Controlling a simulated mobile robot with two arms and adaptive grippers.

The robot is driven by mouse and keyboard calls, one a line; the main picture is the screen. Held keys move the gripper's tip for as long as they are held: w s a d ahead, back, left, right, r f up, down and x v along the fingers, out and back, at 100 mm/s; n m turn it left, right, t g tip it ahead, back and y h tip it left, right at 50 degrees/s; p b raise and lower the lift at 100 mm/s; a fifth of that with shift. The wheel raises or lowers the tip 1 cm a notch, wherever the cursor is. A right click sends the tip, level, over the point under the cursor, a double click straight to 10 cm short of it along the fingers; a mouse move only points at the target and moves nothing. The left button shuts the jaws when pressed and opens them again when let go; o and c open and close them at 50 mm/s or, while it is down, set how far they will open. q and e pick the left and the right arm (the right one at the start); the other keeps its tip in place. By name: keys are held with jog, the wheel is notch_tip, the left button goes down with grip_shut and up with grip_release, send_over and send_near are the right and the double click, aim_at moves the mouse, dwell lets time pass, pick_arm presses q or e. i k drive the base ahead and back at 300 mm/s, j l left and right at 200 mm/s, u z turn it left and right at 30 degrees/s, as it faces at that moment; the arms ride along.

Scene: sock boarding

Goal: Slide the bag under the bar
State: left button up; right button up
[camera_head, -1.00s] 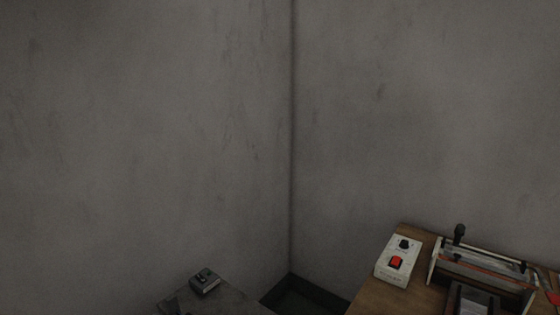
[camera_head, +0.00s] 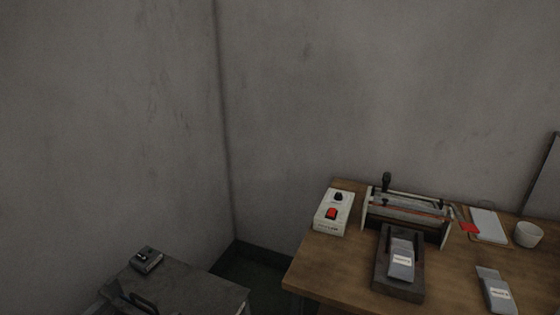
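A grey bag with a white label (camera_head: 401,262) lies on a dark tray (camera_head: 386,284) in front of the sealing machine. The machine's bar (camera_head: 408,212) runs across it just behind the tray, with a black knob standing at its left end. The bag's far end is near the bar; I cannot tell whether any of it is under the bar. A second grey labelled bag (camera_head: 497,295) lies on the wooden table (camera_head: 340,268) to the right. Neither of my grippers is in view.
A white control box (camera_head: 333,212) with a red switch stands left of the machine. A red piece (camera_head: 470,228), a clipboard (camera_head: 489,225) and a white cup (camera_head: 528,235) are to the right. A grey table (camera_head: 195,293) with a small device (camera_head: 146,260) is at lower left.

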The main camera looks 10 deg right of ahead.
aim_at(401, 266)
jog(key=l+z, duration=0.1)
jog(key=z, duration=0.3)
jog(key=l+z, duration=0.1)
jog(key=z, duration=0.3)
jog(key=i+z, duration=0.1)
jog(key=z, duration=0.3)
jog(key=i+l, duration=0.1)
jog(key=l, duration=0.5)
jog(key=l+u, duration=0.15)
jog(key=u, duration=0.2)
jog(key=i+l+u, duration=0.1)
jog(key=u, duration=0.3)
jog(key=l+u, duration=0.35)
jog(key=j, duration=0.1)
